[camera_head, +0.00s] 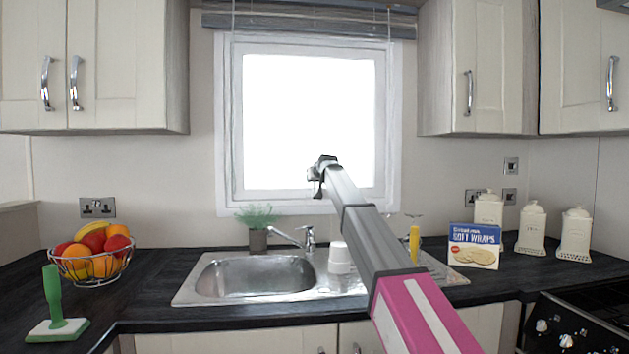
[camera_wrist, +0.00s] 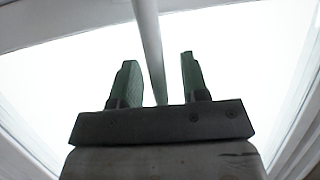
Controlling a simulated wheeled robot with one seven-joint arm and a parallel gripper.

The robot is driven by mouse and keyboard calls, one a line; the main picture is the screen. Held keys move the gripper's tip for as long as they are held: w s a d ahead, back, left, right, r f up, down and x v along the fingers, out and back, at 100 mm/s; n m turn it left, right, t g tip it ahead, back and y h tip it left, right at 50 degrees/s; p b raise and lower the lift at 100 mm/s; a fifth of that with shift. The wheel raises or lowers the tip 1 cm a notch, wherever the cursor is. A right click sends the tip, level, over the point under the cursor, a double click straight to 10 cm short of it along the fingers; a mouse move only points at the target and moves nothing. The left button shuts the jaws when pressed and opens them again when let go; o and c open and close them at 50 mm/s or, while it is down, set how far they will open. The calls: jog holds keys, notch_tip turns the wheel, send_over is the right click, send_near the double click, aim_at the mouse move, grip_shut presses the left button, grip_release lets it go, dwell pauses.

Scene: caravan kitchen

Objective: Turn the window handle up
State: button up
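The white-framed window (camera_head: 308,196) is in the middle of the head view, with bright glass. My gripper (camera_head: 318,172) is in front of its lower part, near the bottom frame. In the wrist view my gripper (camera_wrist: 158,60) has its two green-padded fingers spread apart. A slim pale bar, seemingly the window handle (camera_wrist: 149,35), runs from the top edge down between the fingers. Gaps show on both sides of the bar, and neither finger seems to touch it. In the head view the handle cannot be made out; my gripper and arm cover that spot.
A fruit basket (camera_head: 92,262) stands left. A wraps box (camera_head: 474,246) and canisters (camera_head: 533,229) stand right. Wall cupboards flank the window.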

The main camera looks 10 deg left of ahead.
jog(key=v, duration=1.1)
jog(key=shift+w, duration=0.1)
